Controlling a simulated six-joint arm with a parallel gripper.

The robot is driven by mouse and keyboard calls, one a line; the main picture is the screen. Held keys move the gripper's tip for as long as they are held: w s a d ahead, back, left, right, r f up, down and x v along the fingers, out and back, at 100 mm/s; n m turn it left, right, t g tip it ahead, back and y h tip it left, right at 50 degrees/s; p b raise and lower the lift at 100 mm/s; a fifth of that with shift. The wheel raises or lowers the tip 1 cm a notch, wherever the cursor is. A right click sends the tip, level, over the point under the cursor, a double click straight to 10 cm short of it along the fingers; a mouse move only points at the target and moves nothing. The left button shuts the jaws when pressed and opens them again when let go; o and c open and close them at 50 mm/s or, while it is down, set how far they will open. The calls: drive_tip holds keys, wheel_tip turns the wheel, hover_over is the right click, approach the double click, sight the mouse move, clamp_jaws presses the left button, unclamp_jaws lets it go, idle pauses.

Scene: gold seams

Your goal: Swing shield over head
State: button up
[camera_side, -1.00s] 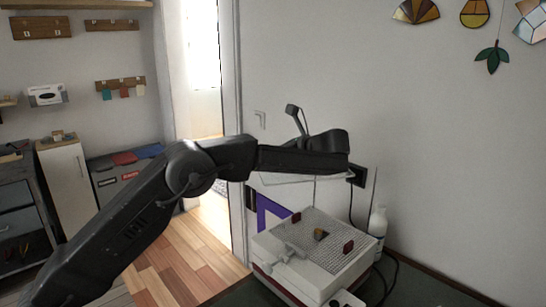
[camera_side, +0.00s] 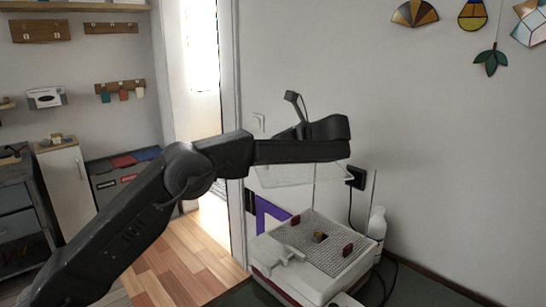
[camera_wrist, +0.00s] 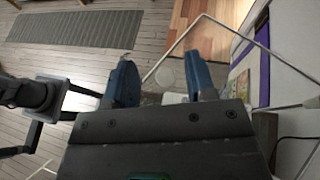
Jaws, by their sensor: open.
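The shield (camera_side: 305,176) is a clear, pale-edged plate. It hangs above the back of the white grinder (camera_side: 348,281), below the end of my arm, with its upper part hidden behind the arm. The grinder has a grid top, and its small gold-brown head (camera_side: 320,236) stands near the middle. In the wrist view my gripper (camera_wrist: 158,58) has its two blue fingers well apart. The shield's pale rim (camera_wrist: 232,32) runs beyond and beneath the fingers there. Nothing is clamped between them; I cannot tell whether a finger touches the shield.
Two dark red blocks (camera_side: 348,250) stand on the grid. A thin upright rod (camera_side: 373,190) and a white bottle (camera_side: 377,224) stand at the grinder's right. A black plug and cable (camera_side: 356,178) are on the wall behind. A purple frame (camera_side: 268,212) leans at the left.

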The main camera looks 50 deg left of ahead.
drive_tip(key=s+a+r, duration=0.7)
drive_tip(key=a, duration=0.2)
drive_tip(key=shift+a, duration=0.2)
drive_tip(key=shift+r, duration=0.1)
drive_tip(key=shift+c, duration=0.3)
